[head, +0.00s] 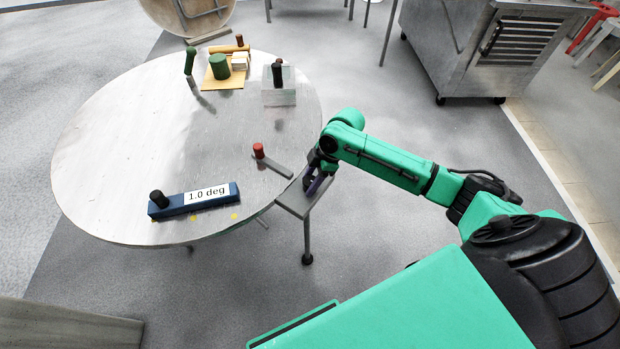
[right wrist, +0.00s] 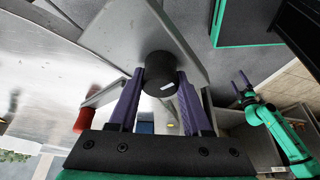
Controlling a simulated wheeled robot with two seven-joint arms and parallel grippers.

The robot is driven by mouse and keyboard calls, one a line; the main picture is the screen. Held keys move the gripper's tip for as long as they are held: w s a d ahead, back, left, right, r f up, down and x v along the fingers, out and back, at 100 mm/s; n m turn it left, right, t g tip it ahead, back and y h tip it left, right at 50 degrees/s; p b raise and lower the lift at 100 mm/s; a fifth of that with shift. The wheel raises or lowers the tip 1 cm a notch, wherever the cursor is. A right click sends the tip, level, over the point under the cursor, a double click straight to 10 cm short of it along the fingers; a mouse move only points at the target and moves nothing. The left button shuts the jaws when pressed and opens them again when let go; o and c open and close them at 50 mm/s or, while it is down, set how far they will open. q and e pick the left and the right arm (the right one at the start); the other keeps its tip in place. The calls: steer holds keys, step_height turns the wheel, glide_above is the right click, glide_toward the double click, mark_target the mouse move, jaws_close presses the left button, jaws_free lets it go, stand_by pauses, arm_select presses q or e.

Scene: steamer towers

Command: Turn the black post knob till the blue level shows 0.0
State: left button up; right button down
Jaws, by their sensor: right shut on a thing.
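The blue level (head: 222,199) lies near the front edge of the round table, and its display reads 1.0 deg. A black upright peg stands at its left end. My right gripper (head: 317,185) is at a grey plate (head: 292,200) at the table's right edge. In the right wrist view its purple fingers (right wrist: 160,105) are closed on either side of the black post knob (right wrist: 160,74), which has a small white mark. The fingers hide the knob in the head view. My left gripper (right wrist: 241,82) shows in the right wrist view, open and empty, away from the table.
The round table (head: 120,130) also bears a red-topped lever (head: 258,151) near the plate. The table's middle is clear.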

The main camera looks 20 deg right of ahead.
steer(key=m+t+p, duration=0.1)
steer(key=m+p, duration=0.1)
steer(key=p, duration=0.1)
steer(key=m+p, duration=0.3)
steer(key=m+t+h+p, duration=0.1)
steer(key=m+p, duration=0.1)
steer(key=p, duration=0.1)
steer(key=shift+r+t, duration=0.3)
steer(key=shift+r, duration=0.05)
steer(key=shift+f+m+t+h+p, duration=0.15)
steer(key=shift+m+h+p, duration=0.2)
steer(key=shift+m+p, duration=0.55)
steer(key=shift+f+m+t+h+p, duration=0.15)
steer(key=shift+m+h+p, duration=0.3)
steer(key=shift+m, duration=0.65)
steer(key=shift+w, duration=0.1)
steer(key=shift+c, duration=1.7)
jaws_free()
steer(key=p+v, duration=0.1)
steer(key=v, duration=1.3)
steer(key=shift+r, duration=0.3)
